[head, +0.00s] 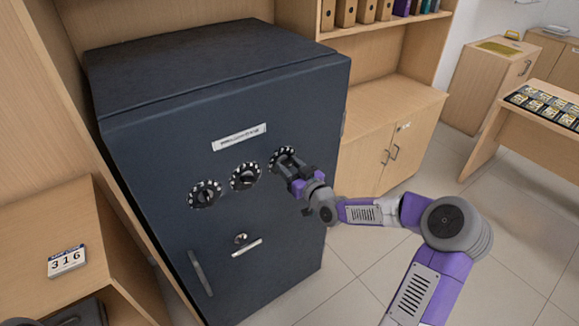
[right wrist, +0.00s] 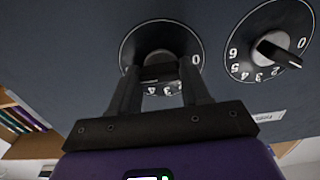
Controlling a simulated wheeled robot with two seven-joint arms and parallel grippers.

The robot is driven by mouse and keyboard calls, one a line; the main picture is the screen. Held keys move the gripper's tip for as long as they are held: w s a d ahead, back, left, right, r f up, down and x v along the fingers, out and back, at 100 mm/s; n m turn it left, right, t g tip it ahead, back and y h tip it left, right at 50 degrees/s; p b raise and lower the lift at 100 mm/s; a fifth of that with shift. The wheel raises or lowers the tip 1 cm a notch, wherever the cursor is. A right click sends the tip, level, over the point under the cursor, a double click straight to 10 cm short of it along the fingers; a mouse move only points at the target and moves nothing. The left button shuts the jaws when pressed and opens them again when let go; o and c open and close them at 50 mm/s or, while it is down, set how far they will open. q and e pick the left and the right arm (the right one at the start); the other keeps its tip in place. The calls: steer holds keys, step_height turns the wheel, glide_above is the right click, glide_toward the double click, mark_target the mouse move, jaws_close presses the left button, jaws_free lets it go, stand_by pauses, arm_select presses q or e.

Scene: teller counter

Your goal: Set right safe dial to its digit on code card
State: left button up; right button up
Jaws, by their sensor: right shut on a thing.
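The dark blue safe (head: 150,165) has a row of three dials on its front. The right dial (head: 275,157) is a black disc with white digits; it also shows in the right wrist view (right wrist: 190,42). My right gripper (head: 287,162) is shut on this dial's knob, one finger on each side. The fingers hide the knob's pointer and part of the scale, so its setting cannot be read. The code card (head: 67,260) lies on the wooden top at the left and reads 316. My left gripper is not in view.
The middle dial (head: 245,176) and left dial (head: 205,193) sit close beside the right one. Below them are a keyhole knob (head: 240,238) and a long handle (head: 201,272). A wooden cabinet (head: 375,140) stands right of the safe. The tiled floor (head: 360,285) in front is clear.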

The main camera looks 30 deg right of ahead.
steer(key=o, duration=1.1)
steer(key=shift+c, duration=0.2)
steer(key=s+p, duration=0.2)
steer(key=s, duration=0.5)
steer(key=shift+s+d, duration=0.3)
steer(key=shift+s, duration=0.05)
